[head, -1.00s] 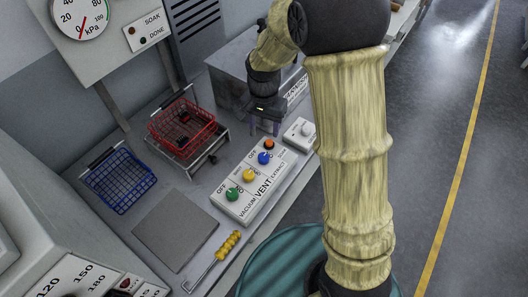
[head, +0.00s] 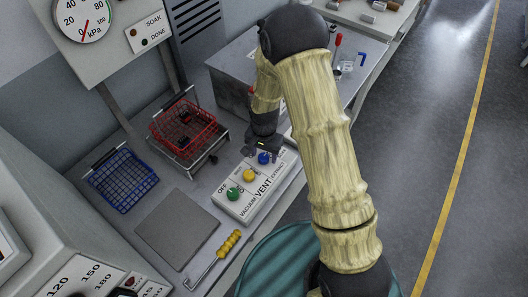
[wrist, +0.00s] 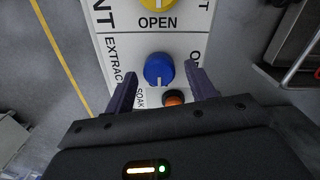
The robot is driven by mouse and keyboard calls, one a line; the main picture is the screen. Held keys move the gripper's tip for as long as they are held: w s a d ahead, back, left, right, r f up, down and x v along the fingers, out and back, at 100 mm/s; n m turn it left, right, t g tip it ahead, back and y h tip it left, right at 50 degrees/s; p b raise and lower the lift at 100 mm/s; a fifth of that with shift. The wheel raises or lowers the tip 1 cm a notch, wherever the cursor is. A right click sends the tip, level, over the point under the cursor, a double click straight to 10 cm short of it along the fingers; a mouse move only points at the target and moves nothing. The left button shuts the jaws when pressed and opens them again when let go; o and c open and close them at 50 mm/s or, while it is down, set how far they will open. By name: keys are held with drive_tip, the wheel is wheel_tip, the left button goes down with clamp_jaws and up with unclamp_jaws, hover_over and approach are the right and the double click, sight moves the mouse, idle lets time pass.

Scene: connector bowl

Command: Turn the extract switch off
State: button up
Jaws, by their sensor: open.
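The extract switch is a blue knob (head: 264,158) on the white control panel (head: 238,209), beside the word EXTRACT. It also shows in the wrist view (wrist: 158,69), with a pale pointer mark on its lower edge. My gripper (head: 264,147) is open over the far end of the panel. In the wrist view its two dark fingers (wrist: 161,76) stand either side of the blue knob, with a gap on each side. An orange button (wrist: 174,97) lies between the fingers, nearer the palm. The label right of the knob is partly hidden by a finger.
A yellow knob (head: 249,175) and a green knob (head: 233,194) sit along the same panel. A red basket (head: 180,122) and a blue basket (head: 122,181) stand to the left. A yellow-handled hook (head: 229,243) lies in front. A grey box (head: 222,71) stands behind.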

drive_tip(key=shift+c, duration=0.2)
drive_tip(key=c, duration=0.9)
